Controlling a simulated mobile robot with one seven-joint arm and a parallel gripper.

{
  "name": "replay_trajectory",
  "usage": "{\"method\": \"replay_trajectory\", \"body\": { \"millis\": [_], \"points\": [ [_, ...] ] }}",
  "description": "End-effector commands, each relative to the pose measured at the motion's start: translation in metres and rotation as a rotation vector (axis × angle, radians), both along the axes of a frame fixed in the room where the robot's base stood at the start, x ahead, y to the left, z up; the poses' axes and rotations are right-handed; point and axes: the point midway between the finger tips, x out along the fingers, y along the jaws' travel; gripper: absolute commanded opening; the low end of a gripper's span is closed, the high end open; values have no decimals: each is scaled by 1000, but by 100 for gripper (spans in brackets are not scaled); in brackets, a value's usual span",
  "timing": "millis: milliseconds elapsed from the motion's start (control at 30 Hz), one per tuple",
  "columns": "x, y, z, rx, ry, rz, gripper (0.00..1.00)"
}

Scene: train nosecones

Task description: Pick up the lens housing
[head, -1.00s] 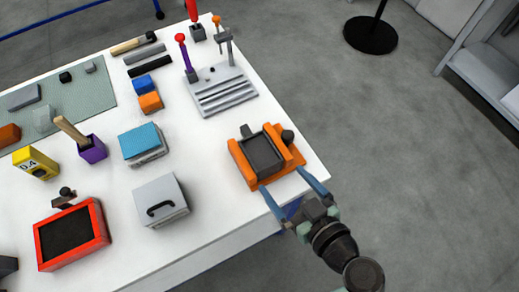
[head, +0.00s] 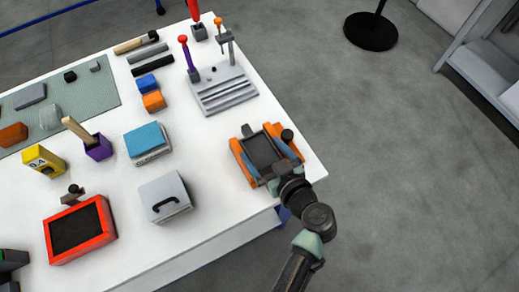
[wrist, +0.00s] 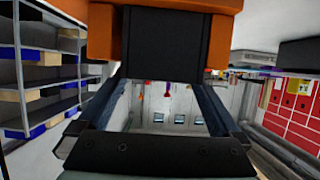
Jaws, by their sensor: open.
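A dark grey block (head: 262,150) sits in an orange cradle (head: 241,163) at the table's right corner in the head view; this looks like the lens housing, though no label shows. My gripper (head: 268,157) is at the cradle, its blue fingers spread on either side of the block. In the wrist view, my open gripper (wrist: 159,85) shows with a gap between the fingers, and the dark part (wrist: 165,45) and orange part (wrist: 160,15) fill the top middle. I cannot tell whether the fingers touch the block. My wrist hides the cradle's near side.
A grey slotted fixture (head: 225,93) stands behind the cradle. A light grey case (head: 165,198) with a black handle and a blue-topped box (head: 148,140) stand to the left. A red-framed tray (head: 78,230) is farther left. White table (head: 215,145) between them is bare.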

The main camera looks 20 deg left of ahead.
Motion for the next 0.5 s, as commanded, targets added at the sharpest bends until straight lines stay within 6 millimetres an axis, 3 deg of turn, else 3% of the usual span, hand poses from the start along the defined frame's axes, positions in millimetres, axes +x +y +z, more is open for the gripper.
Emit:
{"method": "replay_trajectory", "body": {
  "millis": [67, 500],
  "points": [
    [0, 0, 0, 0, 0, 0, 100],
    [0, 0, 0, 0, 0, 0, 23]
  ]
}}
